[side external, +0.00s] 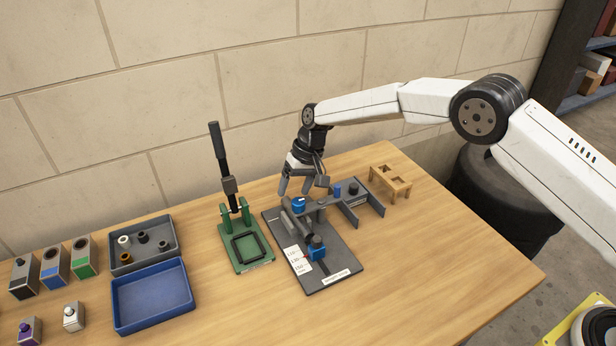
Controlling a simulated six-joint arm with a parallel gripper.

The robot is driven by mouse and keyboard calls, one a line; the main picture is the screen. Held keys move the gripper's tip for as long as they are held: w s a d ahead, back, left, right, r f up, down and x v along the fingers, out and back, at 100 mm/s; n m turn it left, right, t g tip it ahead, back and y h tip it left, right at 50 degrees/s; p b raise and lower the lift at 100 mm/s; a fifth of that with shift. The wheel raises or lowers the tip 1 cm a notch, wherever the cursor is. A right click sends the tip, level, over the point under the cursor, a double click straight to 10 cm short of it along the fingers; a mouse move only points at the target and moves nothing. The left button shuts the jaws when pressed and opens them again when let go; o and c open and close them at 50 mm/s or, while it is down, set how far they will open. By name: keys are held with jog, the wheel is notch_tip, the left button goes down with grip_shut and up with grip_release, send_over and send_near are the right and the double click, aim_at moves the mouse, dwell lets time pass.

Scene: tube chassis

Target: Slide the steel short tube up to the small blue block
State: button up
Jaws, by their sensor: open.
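My gripper (295,187) is open, pointing down above the back of the dark fixture plate (335,268), just behind a round blue part (299,203). A small blue block (317,243) stands near the front of the plate, beside a white label strip. Grey tube-like pieces (291,226) lie on the plate between the two blue parts. They are too small to tell which is the steel short tube, or whether it touches the block. Nothing shows clearly between my fingers.
A green press (246,250) with an upright lever stands left of the plate. A grey bracketed rack (351,206) and a wooden stand (390,184) are at the right. A grey tray (144,265) of small rings and an empty blue tray (152,297) lie left. The front right table is clear.

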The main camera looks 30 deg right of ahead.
aim_at(290, 202)
jog(key=shift+x, duration=2)
grip_shut()
